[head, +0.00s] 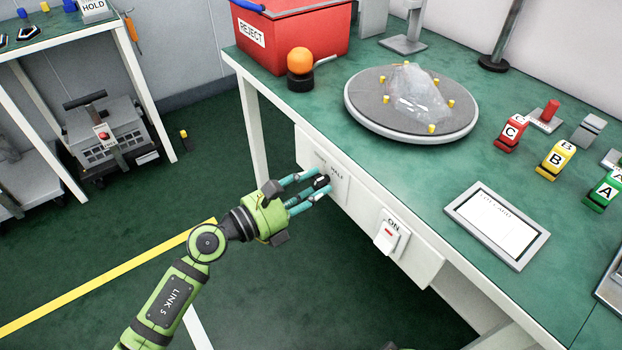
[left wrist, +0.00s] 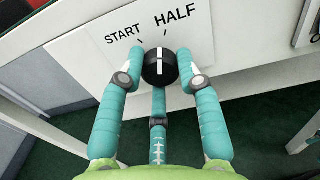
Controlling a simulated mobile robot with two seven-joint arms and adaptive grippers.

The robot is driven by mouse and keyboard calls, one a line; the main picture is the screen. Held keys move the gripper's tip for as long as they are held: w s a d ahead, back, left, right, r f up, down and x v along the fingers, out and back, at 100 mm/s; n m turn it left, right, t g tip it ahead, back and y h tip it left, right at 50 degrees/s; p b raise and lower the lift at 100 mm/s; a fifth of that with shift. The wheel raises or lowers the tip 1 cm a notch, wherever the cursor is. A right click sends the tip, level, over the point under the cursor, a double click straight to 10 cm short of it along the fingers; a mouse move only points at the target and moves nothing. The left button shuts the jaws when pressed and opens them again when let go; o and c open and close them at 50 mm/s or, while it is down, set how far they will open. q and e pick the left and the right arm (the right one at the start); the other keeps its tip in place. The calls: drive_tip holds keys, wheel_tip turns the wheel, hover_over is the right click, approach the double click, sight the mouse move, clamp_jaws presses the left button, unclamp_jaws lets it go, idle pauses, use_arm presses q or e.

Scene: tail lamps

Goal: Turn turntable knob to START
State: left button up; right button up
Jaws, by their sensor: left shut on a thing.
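The turntable knob (left wrist: 160,69) is black and round with a white line on its face. It sits on the white panel (left wrist: 90,50) under the table's front edge, marked START and HALF. In the left wrist view the white line stands nearly upright, pointing between the two marks, closer to the HALF tick. My left gripper (left wrist: 160,85) is shut on the knob, with teal fingers on both sides and one below. In the head view the knob (head: 322,181) is partly hidden by the fingers of my left gripper (head: 317,188). The turntable (head: 372,120) carries a clear wrapped thing. My right gripper is not in view.
A white ON switch (head: 390,236) is on the panel right of the knob. A red REJECT bin (head: 300,38), an orange-topped beacon (head: 300,68) and a framed card (head: 497,224) are on the green table. Lettered blocks stand at right. The floor left of the table has free room.

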use_arm(q)
drive_tip(key=n+p, duration=0.2)
drive_tip(key=n, duration=0.1)
drive_tip(key=shift+r, duration=0.25)
drive_tip(key=n+p, duration=0.3)
drive_tip(key=shift+f+n+p, duration=0.15)
drive_tip(key=shift+n+p, duration=0.85)
drive_tip(key=shift+n, duration=0.7)
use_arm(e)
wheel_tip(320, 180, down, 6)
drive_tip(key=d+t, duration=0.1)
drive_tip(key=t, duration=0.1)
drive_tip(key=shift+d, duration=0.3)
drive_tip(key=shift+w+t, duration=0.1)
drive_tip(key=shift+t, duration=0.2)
use_arm(q)
drive_tip(key=o, duration=1.1)
drive_tip(key=shift+o, duration=0.2)
drive_tip(key=shift+f, duration=0.1)
drive_tip(key=v, duration=1.2)
